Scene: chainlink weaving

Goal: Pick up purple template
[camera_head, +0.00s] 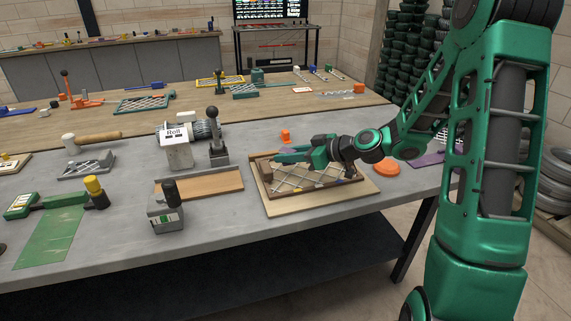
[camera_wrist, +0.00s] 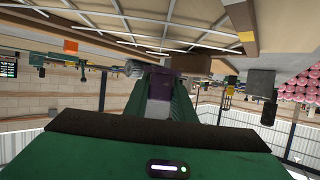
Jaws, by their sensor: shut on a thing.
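A flat purple sheet (camera_head: 430,158), likely the purple template, lies at the right of the grey table, partly hidden behind my arm. My gripper (camera_head: 277,156) is low over the far side of a wooden frame with wire mesh (camera_head: 307,186), left of the sheet and apart from it. In the wrist view the green fingers are closed about a small purplish-grey piece (camera_wrist: 158,98); I cannot tell exactly what it is. A brown block (camera_wrist: 190,63), seemingly part of the frame, shows just beyond the fingertips.
An orange disc (camera_head: 386,168) lies between the frame and the purple sheet. A small orange block (camera_head: 285,136) stands behind my gripper. A black-handled lever tool (camera_head: 217,140), a roll unit (camera_head: 177,147) and a brown board (camera_head: 203,184) stand to the left.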

